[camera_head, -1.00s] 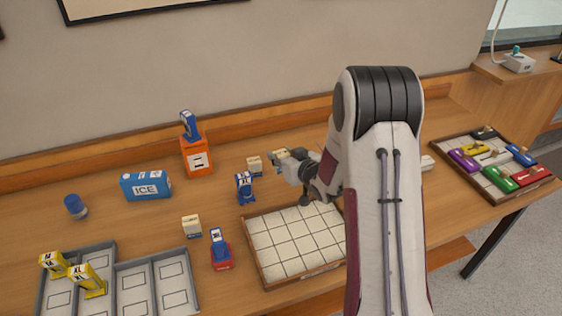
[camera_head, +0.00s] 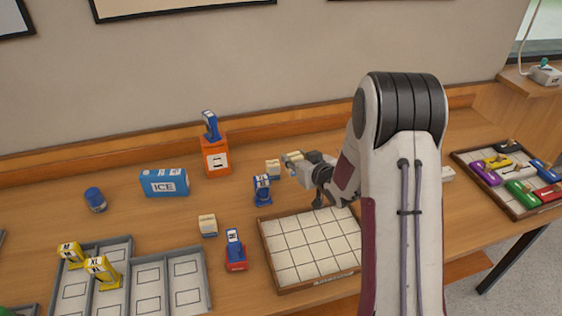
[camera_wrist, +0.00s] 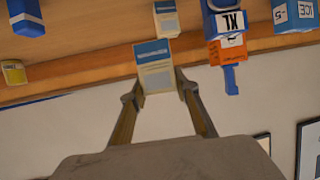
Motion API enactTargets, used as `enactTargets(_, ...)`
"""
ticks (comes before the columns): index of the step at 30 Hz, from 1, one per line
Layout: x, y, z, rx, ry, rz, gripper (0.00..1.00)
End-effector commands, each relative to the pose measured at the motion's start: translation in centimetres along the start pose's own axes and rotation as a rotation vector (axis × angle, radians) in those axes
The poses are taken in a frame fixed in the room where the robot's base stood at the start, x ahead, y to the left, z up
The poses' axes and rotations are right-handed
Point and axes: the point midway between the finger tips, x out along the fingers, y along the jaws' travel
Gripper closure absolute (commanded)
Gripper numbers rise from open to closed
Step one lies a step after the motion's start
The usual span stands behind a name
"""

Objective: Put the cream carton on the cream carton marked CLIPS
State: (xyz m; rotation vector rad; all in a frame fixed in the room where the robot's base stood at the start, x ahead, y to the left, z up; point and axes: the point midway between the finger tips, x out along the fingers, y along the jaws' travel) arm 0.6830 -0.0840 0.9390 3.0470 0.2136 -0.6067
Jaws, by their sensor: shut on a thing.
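My gripper (camera_head: 302,163) is shut on a cream carton (camera_head: 292,156). In the wrist view this carton (camera_wrist: 154,66) sits between the fingertips and shows a blue band. It is held in the air near the back of the table. A second cream carton (camera_head: 273,169) stands on the table just left of the held one, and it also shows in the wrist view (camera_wrist: 167,20), apart from the held one. A third cream carton (camera_head: 208,226) stands nearer the front. The print on the cartons is too small to read, so I cannot tell which is marked CLIPS.
A blue upright item (camera_head: 262,190) stands close to the second carton. An orange box (camera_head: 215,158) with a blue item on top and a blue ICE box (camera_head: 164,183) are further left. A white gridded tray (camera_head: 268,249) lies in front of my gripper.

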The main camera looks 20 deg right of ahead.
Motion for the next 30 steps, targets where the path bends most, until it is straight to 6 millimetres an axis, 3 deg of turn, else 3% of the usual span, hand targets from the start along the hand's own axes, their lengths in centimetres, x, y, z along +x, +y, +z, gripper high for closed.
enactTargets(9, 3.4, -4.1, -5.5, -0.009, 0.007, -0.016, 0.92)
enactTargets(17, 6.2, -4.8, -10.1, 0.025, 0.004, 0.06, 0.92)
enactTargets(21, 6.7, -3.9, -10.9, 0.042, 0.002, 0.099, 0.92)
enactTargets(30, 6.9, -3.0, -10.2, 0.056, 0.0, 0.132, 0.92)
